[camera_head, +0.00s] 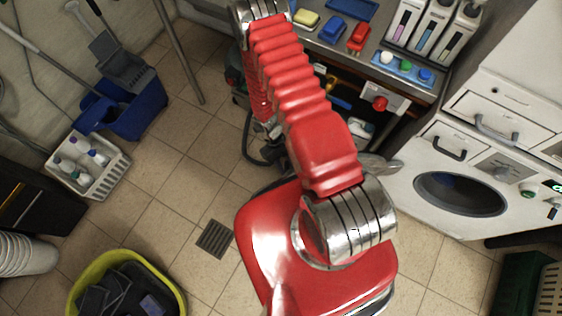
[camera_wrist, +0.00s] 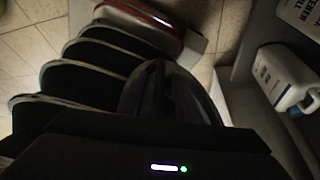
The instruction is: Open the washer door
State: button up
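The white washer (camera_head: 432,212) stands at the right in the head view. Its door (camera_head: 460,194) is a dark oval of glass in a dark ring, and it looks closed. My red arm rises through the middle of the head view, to the left of the washer. The arm's far end reaches the top edge, well away from the door. My gripper's fingers cannot be made out there. The wrist view is mostly dark, with ribbed dark shapes and a small light, and shows no washer door. Whether my gripper is open or shut cannot be told.
A metal bench (camera_head: 425,86) carries bottles, coloured blocks and a blue tray. Drawers with handles (camera_head: 495,130) sit above the washer door. A yellow tub (camera_head: 172,276), a white crate (camera_head: 119,171) and a blue bucket (camera_head: 141,113) stand left. A green crate (camera_head: 514,284) stands lower right.

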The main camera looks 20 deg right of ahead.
jog(key=d+v, duration=0.1)
jog(key=v, duration=0.6)
jog(key=shift+a+r, duration=0.2)
jog(key=shift+a, duration=0.3)
jog(key=shift+w, duration=0.1)
dwell(0.4)
